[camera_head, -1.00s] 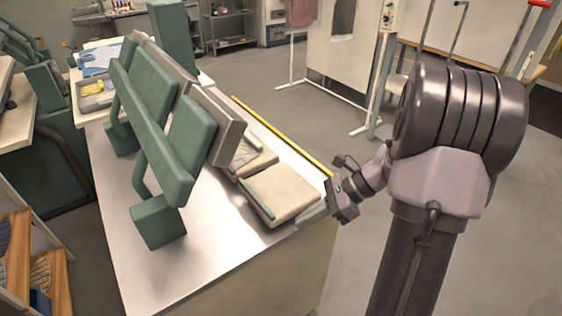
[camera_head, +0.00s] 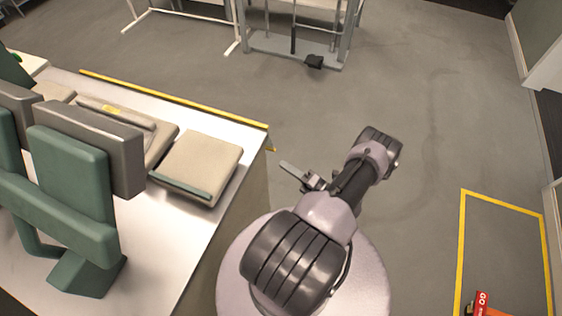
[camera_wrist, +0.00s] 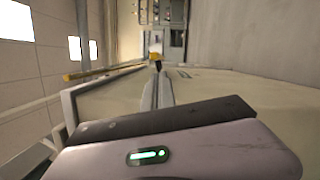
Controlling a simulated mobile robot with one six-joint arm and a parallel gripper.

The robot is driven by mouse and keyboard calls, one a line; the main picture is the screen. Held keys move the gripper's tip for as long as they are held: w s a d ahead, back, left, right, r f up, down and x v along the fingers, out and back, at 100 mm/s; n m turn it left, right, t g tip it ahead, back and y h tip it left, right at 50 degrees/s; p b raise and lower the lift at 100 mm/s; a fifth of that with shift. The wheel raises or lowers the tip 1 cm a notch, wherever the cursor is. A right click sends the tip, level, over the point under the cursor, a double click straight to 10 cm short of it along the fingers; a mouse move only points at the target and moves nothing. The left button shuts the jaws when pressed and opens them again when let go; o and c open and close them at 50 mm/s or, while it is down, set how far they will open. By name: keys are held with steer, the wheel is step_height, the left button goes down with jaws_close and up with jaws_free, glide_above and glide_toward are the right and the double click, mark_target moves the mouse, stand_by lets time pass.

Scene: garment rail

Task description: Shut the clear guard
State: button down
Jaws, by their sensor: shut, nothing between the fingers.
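I cannot make out the clear guard in either view now. My gripper (camera_head: 290,170) is in the middle of the head view, just right of the metal-topped table's corner and above the grey floor. It is shut and empty, its fingers pointing up and left in the picture. In the wrist view the closed fingers (camera_wrist: 158,92) run away from the camera, with nothing held between them.
The table (camera_head: 170,230) at left carries a beige pad (camera_head: 200,165) and a green-and-grey press (camera_head: 85,180). A metal frame (camera_head: 245,35) with a black pedal (camera_head: 314,62) stands at the back. Yellow tape (camera_head: 503,203) marks floor at right. The central floor is clear.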

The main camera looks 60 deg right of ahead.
steer(key=w+d, duration=0.1)
steer(key=w, duration=0.5)
steer(key=shift+w+r+b, duration=0.2)
steer(key=shift+r+b, duration=0.05)
steer(key=shift+b, duration=0.2)
